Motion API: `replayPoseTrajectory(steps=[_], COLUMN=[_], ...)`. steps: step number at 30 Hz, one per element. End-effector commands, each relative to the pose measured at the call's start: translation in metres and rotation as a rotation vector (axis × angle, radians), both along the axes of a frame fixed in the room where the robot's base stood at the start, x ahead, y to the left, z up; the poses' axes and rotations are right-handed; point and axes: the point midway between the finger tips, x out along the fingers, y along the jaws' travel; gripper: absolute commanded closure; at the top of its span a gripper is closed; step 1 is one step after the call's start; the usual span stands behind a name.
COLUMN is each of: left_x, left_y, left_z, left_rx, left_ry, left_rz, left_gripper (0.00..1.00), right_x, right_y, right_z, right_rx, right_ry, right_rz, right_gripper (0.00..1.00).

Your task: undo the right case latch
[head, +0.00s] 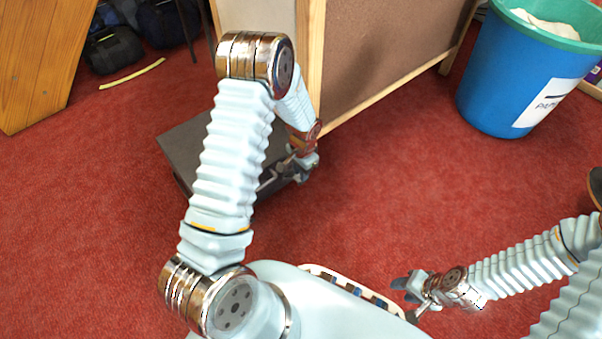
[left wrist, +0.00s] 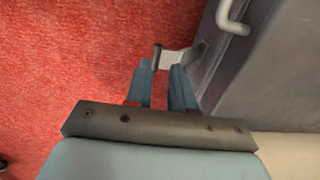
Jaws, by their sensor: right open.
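A dark grey case (head: 185,150) lies on the red carpet, partly hidden behind my left arm. In the left wrist view, its grey side (left wrist: 270,85) fills the right part. A small metal latch (left wrist: 176,58) sticks out from the case edge. My left gripper (head: 296,168) is at the case's right end. In the left wrist view, its blue-grey fingers (left wrist: 162,75) are apart, with carpet showing between them. Their tips are close to the latch; I cannot tell whether they touch it. My right gripper (head: 408,290) is open and empty, away from the case at lower right.
A pale handle (left wrist: 234,18) stands out from the case near the latch. A brown board with a wooden frame (head: 385,50) stands behind the case. A blue bin (head: 500,80) is at the upper right. The carpet right of the case is clear.

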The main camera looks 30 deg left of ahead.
Motion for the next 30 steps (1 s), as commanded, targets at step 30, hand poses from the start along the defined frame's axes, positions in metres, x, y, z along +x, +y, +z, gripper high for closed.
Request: replayPoseTrajectory(steps=[30], left_x=[-0.002], left_y=[-0.005], left_z=[0.113], left_rx=[-0.001], left_ry=[0.0], left_rz=[0.0], left_gripper=[0.77], right_x=[-0.001], right_y=[0.0], right_z=[0.024], right_rx=[0.001], right_ry=[0.004], right_rz=[0.003], right_gripper=[0.57])
